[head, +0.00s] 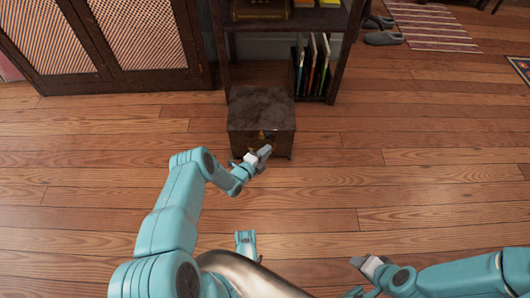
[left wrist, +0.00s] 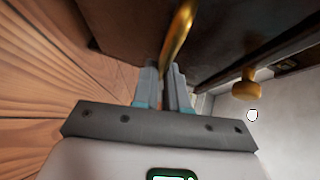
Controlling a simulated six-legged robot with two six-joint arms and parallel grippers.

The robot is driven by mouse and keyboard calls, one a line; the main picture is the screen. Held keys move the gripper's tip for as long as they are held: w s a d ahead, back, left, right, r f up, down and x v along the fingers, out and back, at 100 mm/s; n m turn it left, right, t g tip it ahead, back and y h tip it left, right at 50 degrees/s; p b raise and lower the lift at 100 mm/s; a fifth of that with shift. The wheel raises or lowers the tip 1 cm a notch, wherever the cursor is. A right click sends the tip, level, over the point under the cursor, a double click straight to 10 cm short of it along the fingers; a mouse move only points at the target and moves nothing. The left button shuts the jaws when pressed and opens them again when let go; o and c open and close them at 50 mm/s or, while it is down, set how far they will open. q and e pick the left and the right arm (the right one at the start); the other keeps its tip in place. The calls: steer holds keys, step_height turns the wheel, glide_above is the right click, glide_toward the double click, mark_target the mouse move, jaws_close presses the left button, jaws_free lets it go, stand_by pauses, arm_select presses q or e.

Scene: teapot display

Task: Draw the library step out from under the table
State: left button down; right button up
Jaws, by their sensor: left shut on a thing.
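The library step (head: 262,110) is a dark box with a worn grey-brown top, standing on the floor at the front of a dark wooden shelf unit. Its front faces me and carries a brass handle (left wrist: 180,35). My left gripper (head: 264,152) is at the step's front, and in the left wrist view its fingers (left wrist: 165,85) are shut on the brass handle. The fingers partly hide the handle in the head view. My right gripper (head: 358,262) is low at the right, away from the step; its finger gap is unclear.
The shelf unit (head: 222,50) stands behind the step, with upright books (head: 312,65) in its lower right. A lattice-door cabinet (head: 110,45) is at the left. Slippers (head: 382,38) and a striped rug (head: 435,25) lie at the back right. The wooden floor right of the step is clear.

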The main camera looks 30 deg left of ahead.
arm_select(q)
steer(key=shift+s+d+f, duration=0.2)
steer(key=shift+s+d, duration=0.05)
steer(key=shift+s, duration=0.05)
arm_select(e)
steer(key=shift+s+d, duration=0.15)
steer(key=shift+s, duration=0.15)
arm_select(q)
steer(key=c, duration=1.1)
jaws_free()
steer(key=shift+w, duration=0.1)
steer(key=shift+a+r, duration=0.1)
arm_select(e)
steer(key=shift+w, duration=0.1)
arm_select(q)
steer(key=shift+a+r, duration=0.1)
